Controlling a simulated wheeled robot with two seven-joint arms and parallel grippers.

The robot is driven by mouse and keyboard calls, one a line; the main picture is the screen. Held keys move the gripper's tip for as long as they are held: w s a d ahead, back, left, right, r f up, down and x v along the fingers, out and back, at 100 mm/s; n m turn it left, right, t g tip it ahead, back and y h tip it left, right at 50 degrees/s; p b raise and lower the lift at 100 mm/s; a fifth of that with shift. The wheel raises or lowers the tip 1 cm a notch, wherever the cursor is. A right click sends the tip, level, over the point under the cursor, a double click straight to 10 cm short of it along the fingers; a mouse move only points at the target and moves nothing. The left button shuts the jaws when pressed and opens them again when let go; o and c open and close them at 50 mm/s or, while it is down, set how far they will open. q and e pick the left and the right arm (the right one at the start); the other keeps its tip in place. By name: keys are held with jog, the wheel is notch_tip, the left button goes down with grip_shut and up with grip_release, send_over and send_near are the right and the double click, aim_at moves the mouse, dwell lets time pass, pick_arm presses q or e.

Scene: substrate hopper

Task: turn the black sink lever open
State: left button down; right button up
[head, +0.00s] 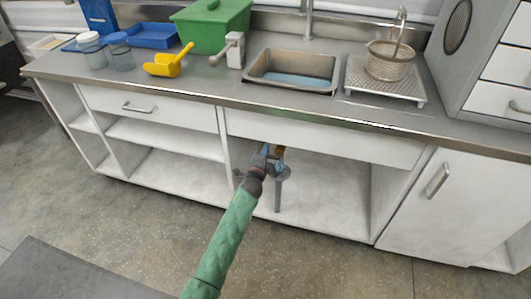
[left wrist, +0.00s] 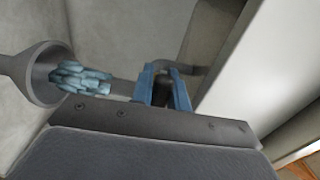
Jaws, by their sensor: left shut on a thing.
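My left gripper (head: 268,152) reaches into the open bay under the sink (head: 262,78), below the counter front. In the left wrist view its blue fingertips (left wrist: 163,90) are closed on a small dark piece, the black lever (left wrist: 163,82). The lever is mostly hidden by the fingers, so its angle cannot be told. A grey flared pipe end with pale blue lumps (left wrist: 78,77) is beside the fingers, and a grey bent pipe is behind them. In the head view a grey drain pipe (head: 279,194) hangs by the gripper. My right gripper is not in view.
The counter (head: 190,82) holds a green bin (head: 212,28), a yellow scoop (head: 168,62), a blue tray (head: 153,38), a white device (head: 235,50) and a basket (head: 389,60). The cabinet's panels and front rail surround the bay; the floor in front is clear.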

pick_arm(q)
jog(key=shift+a, duration=0.1)
jog(key=c, duration=1.4)
grip_release()
jog(key=shift+o, duration=0.2)
jog(key=v, duration=0.8)
jog(key=shift+w, duration=0.1)
